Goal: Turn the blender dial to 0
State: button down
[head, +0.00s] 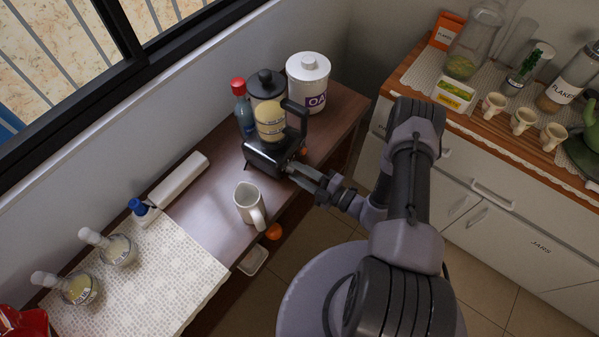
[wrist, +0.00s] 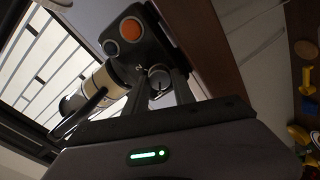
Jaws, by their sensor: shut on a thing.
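The blender stands near the right end of the brown wooden counter, with a dark base (head: 262,157) and a jug of yellowish contents (head: 270,122). In the wrist view its dark base (wrist: 145,48) carries a round orange button (wrist: 130,29) and a small grey round dial (wrist: 158,77). My gripper (head: 291,169) reaches the front of the base from the right. In the wrist view my gripper (wrist: 164,84) has its two fingers on either side of the dial and is shut on it.
A white mug (head: 246,202) stands left of my gripper on the counter. A white long box (head: 179,179) lies further left.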

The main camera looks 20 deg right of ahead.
jog(key=c, duration=1.1)
grip_release()
jog(key=shift+o, duration=0.2)
jog(key=shift+s+d, duration=0.1)
jog(key=p+v, duration=0.2)
jog(key=v, duration=1.5)
